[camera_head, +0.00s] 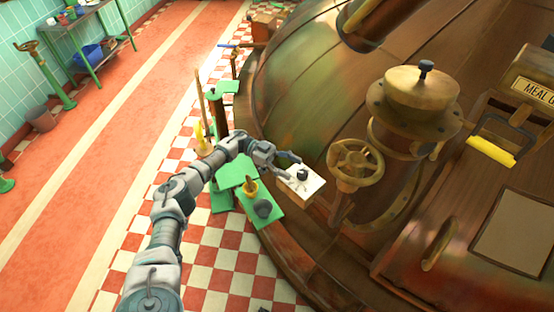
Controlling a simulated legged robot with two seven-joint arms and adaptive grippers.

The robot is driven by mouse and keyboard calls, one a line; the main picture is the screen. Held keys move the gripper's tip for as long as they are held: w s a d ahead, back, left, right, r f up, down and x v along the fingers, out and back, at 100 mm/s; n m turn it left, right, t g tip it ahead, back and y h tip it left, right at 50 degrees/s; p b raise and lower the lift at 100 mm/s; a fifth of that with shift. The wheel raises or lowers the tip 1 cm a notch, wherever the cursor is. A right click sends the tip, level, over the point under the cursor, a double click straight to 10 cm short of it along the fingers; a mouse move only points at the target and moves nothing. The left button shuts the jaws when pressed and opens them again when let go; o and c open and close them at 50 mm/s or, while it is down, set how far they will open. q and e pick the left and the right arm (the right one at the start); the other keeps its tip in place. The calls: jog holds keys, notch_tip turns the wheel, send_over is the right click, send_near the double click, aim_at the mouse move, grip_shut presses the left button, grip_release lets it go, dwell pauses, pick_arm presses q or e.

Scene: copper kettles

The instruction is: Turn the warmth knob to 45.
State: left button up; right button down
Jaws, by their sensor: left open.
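A small dark knob (302,174) stands on a white plate (310,187) at the side of the large copper kettle (310,95). I take it for the warmth knob; its marks are too small to read. My left arm reaches in from the lower left. My left gripper (289,165) is open just left of the knob, its fingers pointing toward it and close to the plate. I cannot tell whether a finger touches the knob. My right gripper is not in view.
A brass handwheel (355,163) and a capped copper fitting (418,95) stand right of the plate. A yellow-handled hatch (491,151) is at the right. The checkered floor is open at the lower left.

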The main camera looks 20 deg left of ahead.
pick_arm(q)
jog(key=w+a, duration=0.1)
jog(key=a, duration=0.6)
jog(key=shift+w+a, duration=0.15)
jog(key=shift+a, duration=0.05)
jog(key=shift+a+f, duration=0.1)
jog(key=shift+a, duration=0.05)
dwell(0.4)
